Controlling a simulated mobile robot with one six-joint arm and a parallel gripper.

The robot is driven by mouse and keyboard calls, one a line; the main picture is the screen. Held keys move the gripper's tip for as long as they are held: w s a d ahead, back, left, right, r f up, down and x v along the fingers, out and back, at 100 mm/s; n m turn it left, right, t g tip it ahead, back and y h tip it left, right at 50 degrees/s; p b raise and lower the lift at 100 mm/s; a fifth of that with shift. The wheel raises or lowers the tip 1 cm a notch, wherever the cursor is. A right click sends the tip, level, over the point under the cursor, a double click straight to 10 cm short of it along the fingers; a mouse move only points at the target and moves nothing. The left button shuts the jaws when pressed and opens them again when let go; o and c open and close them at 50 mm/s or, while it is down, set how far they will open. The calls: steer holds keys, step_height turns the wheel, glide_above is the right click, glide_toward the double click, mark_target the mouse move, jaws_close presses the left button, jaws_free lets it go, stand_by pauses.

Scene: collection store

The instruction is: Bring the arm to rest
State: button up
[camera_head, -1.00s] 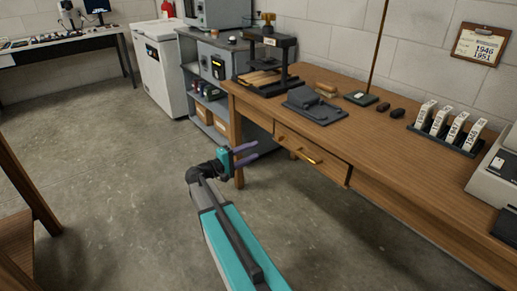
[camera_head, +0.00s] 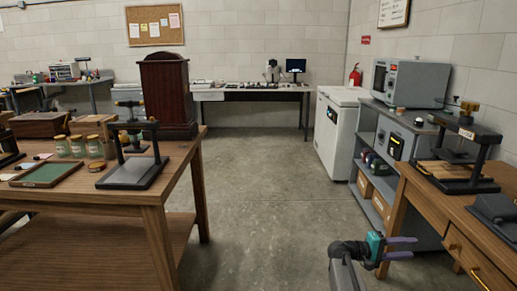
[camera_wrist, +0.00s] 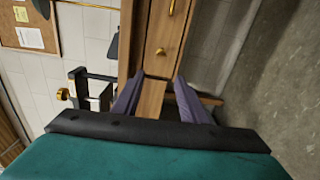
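My gripper (camera_head: 401,247) shows at the bottom right of the head view, teal with two purple fingers that stand apart. It is open and empty, in front of the right-hand wooden desk (camera_head: 470,236) near its left end. In the wrist view my gripper (camera_wrist: 158,88) also shows its two fingers spread, with the desk's leg and drawer front (camera_wrist: 167,30) seen beyond and between them. Nothing is held. Most of my arm is out of the head view below.
A wooden table (camera_head: 150,190) with jars, a green tray and a dark cabinet (camera_head: 168,92) stands at left. A grey shelf (camera_head: 378,175) and white freezer (camera_head: 338,125) stand at right. The concrete floor (camera_head: 270,190) between is clear. A black press (camera_head: 460,160) stands on the desk.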

steer(key=s+a+f+n+g+y+p, duration=0.25)
steer(key=s+a+f+y+p, duration=0.55)
steer(key=s+a+f+p, duration=1)
steer(key=s+a+f+m+g+y, duration=0.1)
steer(key=s+a+f+y, duration=0.3)
steer(key=s+a, duration=0.5)
steer(key=s+a+f+m+g+y, duration=0.1)
steer(key=s+a+f+y, duration=0.3)
steer(key=s+a, duration=0.5)
steer(key=a+y, duration=0.2)
steer(key=a, duration=0.1)
steer(key=shift+a+f, duration=0.15)
steer(key=shift+s, duration=0.1)
